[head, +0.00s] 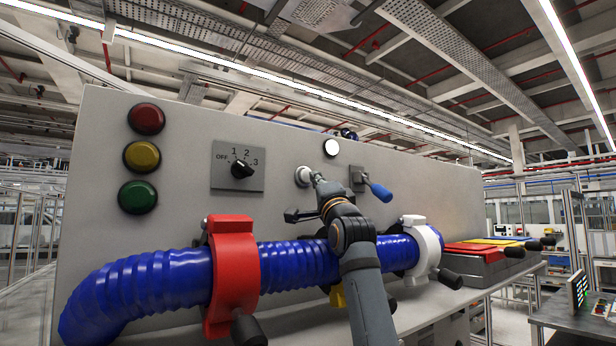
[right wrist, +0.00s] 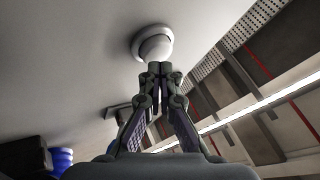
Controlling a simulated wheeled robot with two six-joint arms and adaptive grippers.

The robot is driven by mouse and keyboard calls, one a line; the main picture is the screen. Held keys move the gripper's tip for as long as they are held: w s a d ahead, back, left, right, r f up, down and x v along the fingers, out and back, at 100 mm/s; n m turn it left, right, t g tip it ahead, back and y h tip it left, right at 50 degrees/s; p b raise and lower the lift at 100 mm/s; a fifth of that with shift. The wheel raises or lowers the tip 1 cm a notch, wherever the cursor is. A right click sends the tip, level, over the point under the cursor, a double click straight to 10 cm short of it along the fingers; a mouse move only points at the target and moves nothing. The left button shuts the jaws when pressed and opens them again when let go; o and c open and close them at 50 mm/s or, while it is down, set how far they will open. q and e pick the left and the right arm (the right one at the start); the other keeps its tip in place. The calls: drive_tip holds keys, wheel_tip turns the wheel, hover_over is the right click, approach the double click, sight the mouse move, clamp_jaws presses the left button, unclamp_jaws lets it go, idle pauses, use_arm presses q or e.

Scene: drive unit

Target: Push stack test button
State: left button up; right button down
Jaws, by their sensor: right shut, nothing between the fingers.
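A white round button (head: 303,176) with a pale collar sits on the grey panel (head: 440,185), left of a blue-handled lever (head: 378,191). I take it as the stack test button; no label is readable. My right gripper (head: 318,178) is shut and empty, with its fingertips at the button. In the right wrist view, the domed button (right wrist: 155,44) lies just beyond the closed fingertips (right wrist: 160,68), which overlap its lower edge. I cannot tell whether they touch it. My left gripper is not in view.
A white lamp or button (head: 331,147) is above right. Red (head: 146,119), yellow (head: 142,156) and green (head: 138,197) round lights and a rotary switch (head: 241,169) are left. A blue hose (head: 150,284) with red (head: 232,265) and white (head: 425,246) clamps crosses below.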

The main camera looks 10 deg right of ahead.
drive_tip(key=shift+w+a, duration=0.1)
drive_tip(key=shift+w, duration=0.2)
idle(0.6)
drive_tip(key=shift+s+b, duration=0.5)
drive_tip(key=shift+b, duration=0.05)
drive_tip(key=s+d+b, duration=0.2)
drive_tip(key=s+b, duration=0.2)
drive_tip(key=s, duration=0.1)
drive_tip(key=shift+s+d, duration=0.2)
drive_tip(key=shift+s, duration=0.2)
drive_tip(key=shift+f, duration=0.1)
